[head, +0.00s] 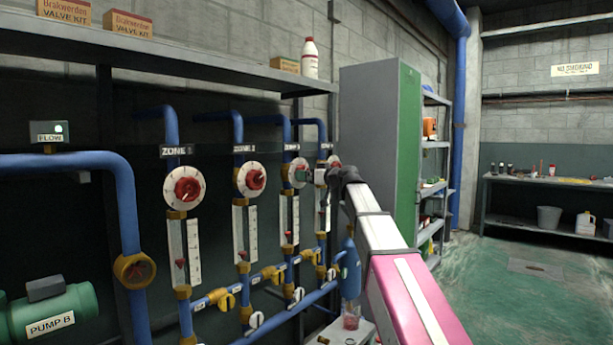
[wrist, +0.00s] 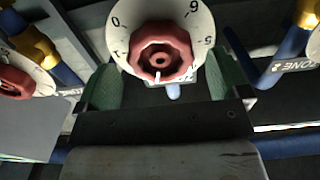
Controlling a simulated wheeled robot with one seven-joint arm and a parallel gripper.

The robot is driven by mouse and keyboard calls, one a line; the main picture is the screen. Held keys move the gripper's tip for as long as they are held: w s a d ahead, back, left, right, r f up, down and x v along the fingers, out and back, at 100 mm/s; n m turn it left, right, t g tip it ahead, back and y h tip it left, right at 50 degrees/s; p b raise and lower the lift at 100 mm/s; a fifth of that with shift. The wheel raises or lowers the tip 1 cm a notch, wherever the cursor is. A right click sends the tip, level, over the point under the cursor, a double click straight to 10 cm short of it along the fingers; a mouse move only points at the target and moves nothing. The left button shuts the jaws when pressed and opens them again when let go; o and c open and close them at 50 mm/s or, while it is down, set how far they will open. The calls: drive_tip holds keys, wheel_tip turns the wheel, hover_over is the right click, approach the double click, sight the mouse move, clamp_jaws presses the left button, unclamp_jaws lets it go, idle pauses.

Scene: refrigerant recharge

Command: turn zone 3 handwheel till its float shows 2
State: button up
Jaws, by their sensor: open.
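The zone 3 red handwheel (head: 300,173) sits on a white numbered dial in the third column. In the wrist view the handwheel (wrist: 162,52) is close, with a white mark at its lower edge and dial numbers around it. My gripper (wrist: 160,85) is open, its two green finger pads on either side below the wheel, not closed on it. In the head view my gripper (head: 308,174) is at the zone 3 dial and partly hides it. The zone 3 float tube (head: 290,220) hangs below; its red float looks low, but its reading is too small to tell.
The zone 2 handwheel (head: 254,179) and zone 1 handwheel (head: 187,189) are to the left. The zone 4 handwheel (wrist: 14,82) is left in the wrist view. Yellow valves (head: 222,299) and blue pipes run below. A green cabinet (head: 408,150) stands right; floor beyond is open.

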drive_tip(key=shift+w+a, duration=0.25)
drive_tip(key=shift+a, duration=0.05)
drive_tip(key=c, duration=0.9)
drive_tip(key=shift+m, duration=0.7)
drive_tip(key=shift+m, duration=0.7)
drive_tip(key=shift+m, duration=0.6)
